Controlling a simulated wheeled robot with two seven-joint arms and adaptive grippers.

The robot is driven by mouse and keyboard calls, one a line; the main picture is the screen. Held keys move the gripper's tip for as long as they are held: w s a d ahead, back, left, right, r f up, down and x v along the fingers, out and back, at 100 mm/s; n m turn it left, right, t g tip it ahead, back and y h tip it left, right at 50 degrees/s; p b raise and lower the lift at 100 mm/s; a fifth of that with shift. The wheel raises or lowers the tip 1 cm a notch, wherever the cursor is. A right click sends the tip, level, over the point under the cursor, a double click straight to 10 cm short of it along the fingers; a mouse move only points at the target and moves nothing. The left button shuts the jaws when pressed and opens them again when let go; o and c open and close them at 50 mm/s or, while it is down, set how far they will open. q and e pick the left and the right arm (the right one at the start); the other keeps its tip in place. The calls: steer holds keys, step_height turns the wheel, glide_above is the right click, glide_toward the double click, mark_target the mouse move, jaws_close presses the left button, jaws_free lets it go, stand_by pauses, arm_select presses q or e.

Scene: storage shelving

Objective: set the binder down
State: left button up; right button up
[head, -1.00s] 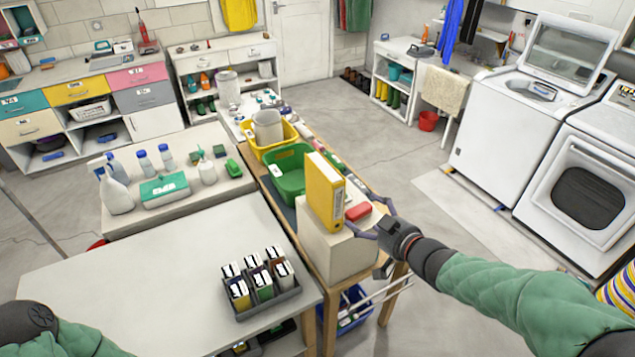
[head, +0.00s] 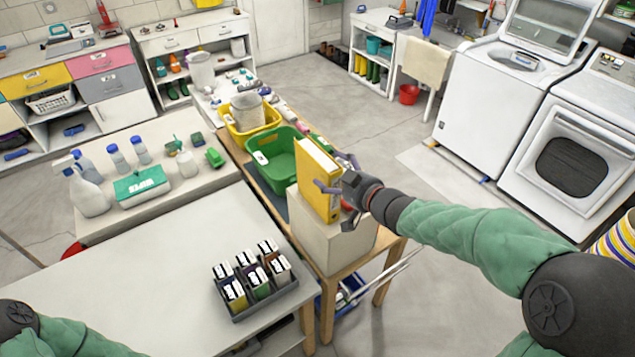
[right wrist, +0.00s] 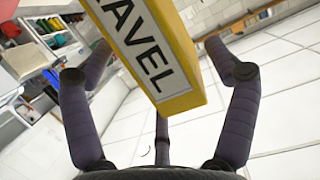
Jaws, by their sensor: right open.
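The yellow binder (head: 316,180) stands upright on a pale box (head: 332,235) on the wooden table. My right gripper (head: 338,188) is at the binder's near right side, with its fingers spread. In the right wrist view the binder's labelled spine (right wrist: 150,50) comes in between the open fingers (right wrist: 158,75), with gaps visible on both sides. The far finger is partly hidden by the binder in the head view. My left gripper is out of view; only part of that arm shows at the bottom left.
A green tub (head: 276,160) stands just behind the binder, with a yellow tub (head: 247,117) beyond. A grey caddy of small boxes (head: 265,300) sits on the white table (head: 150,290) to the left. Open floor lies to the right, before the washer (head: 495,105).

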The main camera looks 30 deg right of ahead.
steer(key=b+x, duration=0.1)
steer(key=x, duration=0.3)
steer(key=shift+w+f, duration=0.15)
steer(key=shift+w, duration=0.2)
steer(key=c, duration=1.8)
